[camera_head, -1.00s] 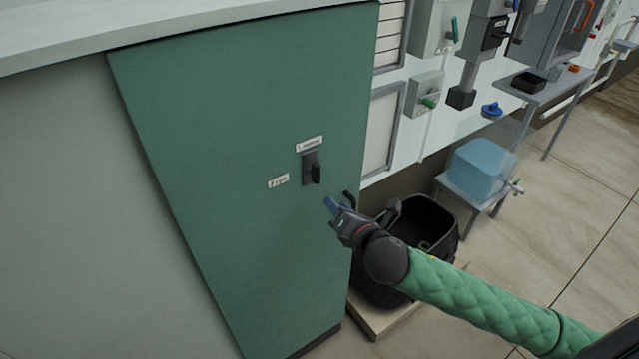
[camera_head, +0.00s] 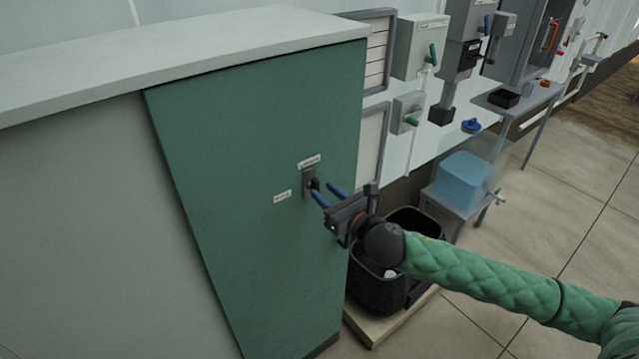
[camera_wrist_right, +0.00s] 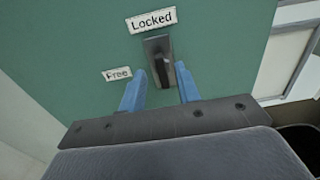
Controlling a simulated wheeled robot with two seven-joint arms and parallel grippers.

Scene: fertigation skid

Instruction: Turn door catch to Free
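The door catch (camera_head: 311,184) is a dark lever on a grey plate, on the green cabinet door (camera_head: 240,240). In the right wrist view the catch (camera_wrist_right: 158,62) stands upright under the "Locked" label (camera_wrist_right: 152,19). The "Free" label (camera_wrist_right: 117,74) is to its left. My right gripper (camera_head: 328,195) is open. Its blue fingertips (camera_wrist_right: 162,88) are apart, one on each side of the lever's lower end; I cannot tell whether they touch it. My left gripper is not in view.
A black bin (camera_head: 375,285) stands on a low base right of the cabinet, below my right arm. A blue container (camera_head: 464,182) sits on a small stand farther right. Grey boxes with levers hang on the wall behind. Floor at the right is clear.

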